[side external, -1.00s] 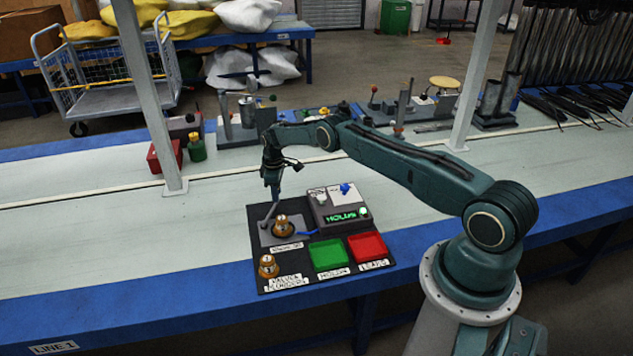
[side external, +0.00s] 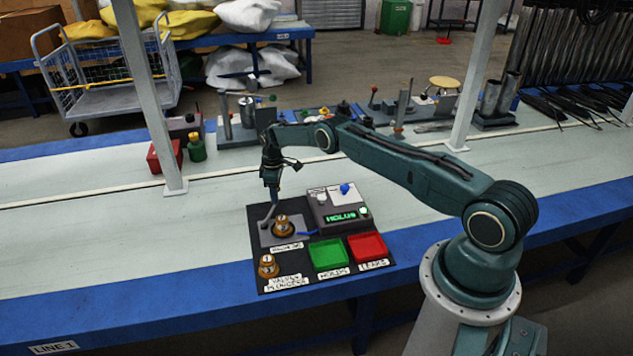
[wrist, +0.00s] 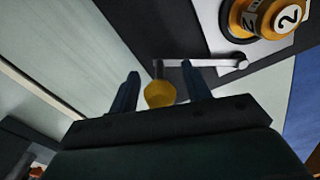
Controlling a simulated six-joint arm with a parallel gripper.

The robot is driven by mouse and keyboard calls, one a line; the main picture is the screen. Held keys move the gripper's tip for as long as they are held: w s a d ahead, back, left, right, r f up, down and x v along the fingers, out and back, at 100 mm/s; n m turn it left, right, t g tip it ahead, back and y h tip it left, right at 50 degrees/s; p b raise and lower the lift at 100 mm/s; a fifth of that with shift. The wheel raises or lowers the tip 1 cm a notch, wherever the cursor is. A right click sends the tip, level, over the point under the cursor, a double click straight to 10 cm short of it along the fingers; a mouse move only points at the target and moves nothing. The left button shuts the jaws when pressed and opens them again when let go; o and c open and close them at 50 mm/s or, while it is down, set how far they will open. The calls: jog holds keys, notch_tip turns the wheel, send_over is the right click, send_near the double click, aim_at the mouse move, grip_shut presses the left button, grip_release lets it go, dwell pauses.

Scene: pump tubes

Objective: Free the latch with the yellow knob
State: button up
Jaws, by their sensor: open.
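The yellow knob (wrist: 160,93) shows in the wrist view between the two fingers of my open gripper (wrist: 161,88), nearer the left finger. A gap shows on each side of it. The knob sits at the left end of the latch, a thin light grey bar (wrist: 212,63) that reaches right, beside a brass plunger marked 2 (wrist: 264,18). In the side view my gripper (side external: 273,194) points down at the back left of the black board, over the latch end. The knob cannot be made out there. The brass plunger (side external: 282,224) stands in a grey plate.
A grey box (side external: 338,208) with a green lit display stands right of the plate. A green tray (side external: 328,254) and a red tray (side external: 368,248) lie in front. Another brass plunger (side external: 268,266) stands at the board's front left. The bench left of the board is clear.

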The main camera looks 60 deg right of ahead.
jog(key=shift+r, duration=0.15)
notch_tip(320, 180, up, 14)
jog(key=shift+f, duration=0.25)
dwell(0.4)
